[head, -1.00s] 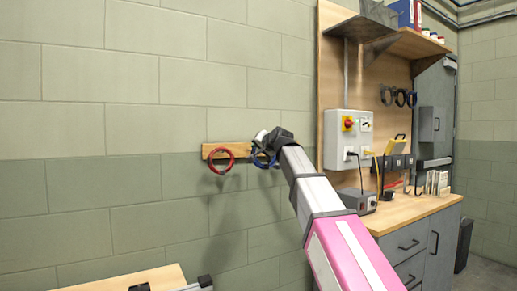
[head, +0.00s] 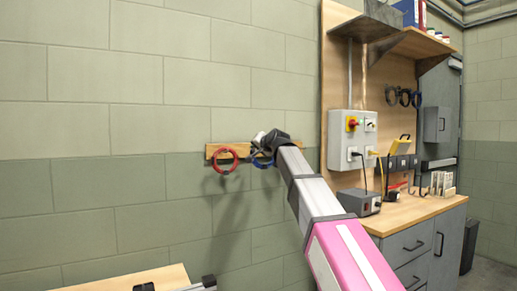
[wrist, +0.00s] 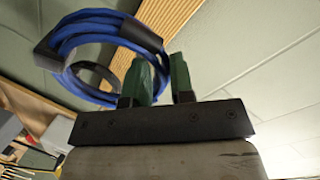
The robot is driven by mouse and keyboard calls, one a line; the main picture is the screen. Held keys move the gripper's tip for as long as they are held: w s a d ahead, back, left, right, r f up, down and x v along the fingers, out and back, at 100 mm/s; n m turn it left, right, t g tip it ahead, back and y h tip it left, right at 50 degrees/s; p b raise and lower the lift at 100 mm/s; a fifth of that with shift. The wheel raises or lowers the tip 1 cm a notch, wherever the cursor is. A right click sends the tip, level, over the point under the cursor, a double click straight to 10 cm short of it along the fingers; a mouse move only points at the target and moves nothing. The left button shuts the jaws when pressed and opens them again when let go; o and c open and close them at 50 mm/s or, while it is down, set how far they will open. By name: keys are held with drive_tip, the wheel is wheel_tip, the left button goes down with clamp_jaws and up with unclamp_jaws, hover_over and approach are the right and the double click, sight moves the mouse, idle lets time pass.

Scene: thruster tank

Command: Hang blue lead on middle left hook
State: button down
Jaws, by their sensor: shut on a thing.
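The blue lead (head: 262,160) is a coil at the wooden hook rail (head: 228,149) on the wall, right of the red lead (head: 224,159), which hangs from the rail's left part. My gripper (head: 266,142) is in front of the rail and shut on the blue lead. In the wrist view the blue coil (wrist: 88,32) with dark bands lies beyond and left of the green fingertips (wrist: 164,75); the exact grip is partly hidden. The rail also shows behind it (wrist: 172,18). The middle left hook cannot be made out; my arm covers the rail's right part.
A wooden board with a grey switch box (head: 352,140) stands to the right, above a workbench (head: 410,212). Dark coils (head: 404,97) hang on that board. A wooden table top (head: 140,280) is at the lower left. The wall left of the rail is bare.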

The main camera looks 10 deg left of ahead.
drive_tip(key=x, duration=0.7)
drive_tip(key=shift+s+d+f, duration=0.1)
drive_tip(key=shift+f, duration=0.15)
idle(0.6)
idle(0.5)
drive_tip(key=c, duration=0.9)
unclamp_jaws()
drive_tip(key=shift+d, duration=0.1)
